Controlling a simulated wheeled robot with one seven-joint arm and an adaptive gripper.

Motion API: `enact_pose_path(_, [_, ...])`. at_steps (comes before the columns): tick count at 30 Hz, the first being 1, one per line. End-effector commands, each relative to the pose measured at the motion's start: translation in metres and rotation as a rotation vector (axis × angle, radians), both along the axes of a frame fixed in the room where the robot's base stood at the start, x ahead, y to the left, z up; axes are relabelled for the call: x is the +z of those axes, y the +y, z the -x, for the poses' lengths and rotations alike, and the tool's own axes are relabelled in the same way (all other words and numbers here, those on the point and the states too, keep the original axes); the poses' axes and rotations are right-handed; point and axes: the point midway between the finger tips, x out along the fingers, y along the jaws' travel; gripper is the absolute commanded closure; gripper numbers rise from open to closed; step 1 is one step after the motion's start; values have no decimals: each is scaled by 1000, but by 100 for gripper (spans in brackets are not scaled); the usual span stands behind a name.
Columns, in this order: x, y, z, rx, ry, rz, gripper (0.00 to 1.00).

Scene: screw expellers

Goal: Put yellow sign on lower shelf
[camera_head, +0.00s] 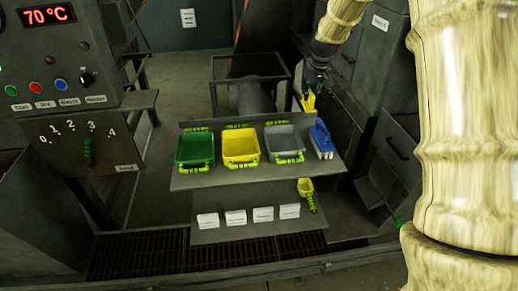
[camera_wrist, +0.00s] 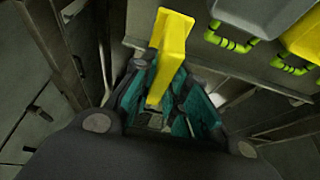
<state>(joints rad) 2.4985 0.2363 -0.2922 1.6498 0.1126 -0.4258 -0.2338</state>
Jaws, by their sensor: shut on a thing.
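My gripper (camera_head: 314,84) is at the back right of the shelf unit, behind the blue brush, and is shut on the yellow sign (camera_head: 308,103). In the wrist view the yellow sign (camera_wrist: 172,52) stands out from between the fingers of my gripper (camera_wrist: 168,100). The upper shelf (camera_head: 215,181) carries green, yellow and grey trays. The lower shelf (camera_head: 240,232) holds several white labels (camera_head: 236,217) and a yellow scoop with a green handle (camera_head: 307,193) at its right end. The sign's lower part is partly hidden behind the blue brush in the head view.
The green tray (camera_head: 195,150), yellow tray (camera_head: 241,147), grey tray (camera_head: 285,143) and blue brush (camera_head: 321,138) fill most of the upper shelf. A control panel (camera_head: 60,60) reading 70 °C stands at left. Dark machine walls (camera_head: 385,150) stand close on the right.

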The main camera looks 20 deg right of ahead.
Motion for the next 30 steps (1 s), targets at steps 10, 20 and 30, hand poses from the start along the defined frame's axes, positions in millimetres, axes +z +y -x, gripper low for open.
enact_pose_path(10, [-44, 1, 0, 1, 3, 0, 100])
enact_pose_path(20, [-65, -1, 1, -1, 1, -1, 100])
enact_pose_path(30, [-99, -2, 2, -2, 0, 0, 100])
